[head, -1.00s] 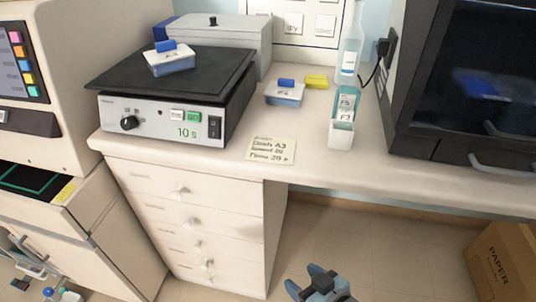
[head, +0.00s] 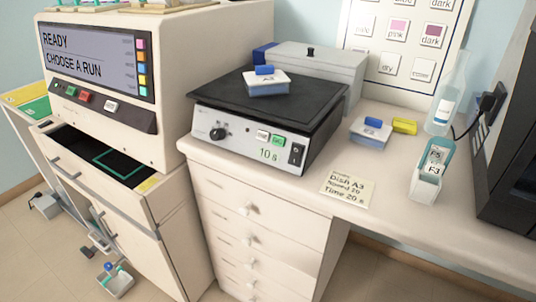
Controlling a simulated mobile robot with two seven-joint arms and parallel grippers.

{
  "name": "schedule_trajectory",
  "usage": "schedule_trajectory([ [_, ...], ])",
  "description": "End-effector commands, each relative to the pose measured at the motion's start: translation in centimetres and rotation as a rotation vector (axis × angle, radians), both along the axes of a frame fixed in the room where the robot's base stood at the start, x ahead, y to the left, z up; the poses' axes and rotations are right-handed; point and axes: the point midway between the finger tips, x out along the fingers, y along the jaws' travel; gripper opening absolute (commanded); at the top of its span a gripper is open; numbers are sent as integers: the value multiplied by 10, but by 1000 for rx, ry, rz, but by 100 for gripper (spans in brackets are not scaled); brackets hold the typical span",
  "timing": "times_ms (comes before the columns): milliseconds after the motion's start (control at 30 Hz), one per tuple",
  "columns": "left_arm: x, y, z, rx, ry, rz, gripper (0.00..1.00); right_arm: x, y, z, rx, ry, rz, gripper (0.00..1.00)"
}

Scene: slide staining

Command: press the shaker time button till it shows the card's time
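The shaker (head: 262,125) stands on the counter, a grey-white box with a black platform on top. Its front has a black knob (head: 217,133), a white button (head: 263,136), a green button (head: 278,141) and a dark switch (head: 297,154). A blue-and-white labelled dish (head: 266,83) sits on the platform. The paper card (head: 346,188) lies on the counter to the shaker's right; it reads Dish A3, a speed line that is hard to read, and Time, apparently 20 s. Neither gripper is in view.
A second blue-lidded dish (head: 370,133) and a yellow piece (head: 404,126) lie right of the shaker. A white holder (head: 425,185) and a clear bottle (head: 446,105) stand farther right. A machine (head: 120,80) at left reads READY, CHOOSE A RUN. Drawers (head: 262,215) are under the counter.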

Motion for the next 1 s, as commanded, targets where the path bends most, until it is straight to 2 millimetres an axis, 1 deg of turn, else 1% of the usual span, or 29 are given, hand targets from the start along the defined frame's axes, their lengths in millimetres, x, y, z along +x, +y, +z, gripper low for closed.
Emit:
schedule_trajectory([
  [233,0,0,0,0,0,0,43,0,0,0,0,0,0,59],
  [267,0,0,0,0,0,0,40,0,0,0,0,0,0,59],
  [300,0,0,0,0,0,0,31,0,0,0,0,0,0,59],
  [367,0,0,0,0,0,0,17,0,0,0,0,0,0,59],
  [400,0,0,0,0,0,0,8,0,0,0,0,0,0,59],
  [433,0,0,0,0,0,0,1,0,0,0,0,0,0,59],
  [467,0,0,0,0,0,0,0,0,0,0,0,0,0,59],
  [1000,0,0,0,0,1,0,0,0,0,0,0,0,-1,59],
])
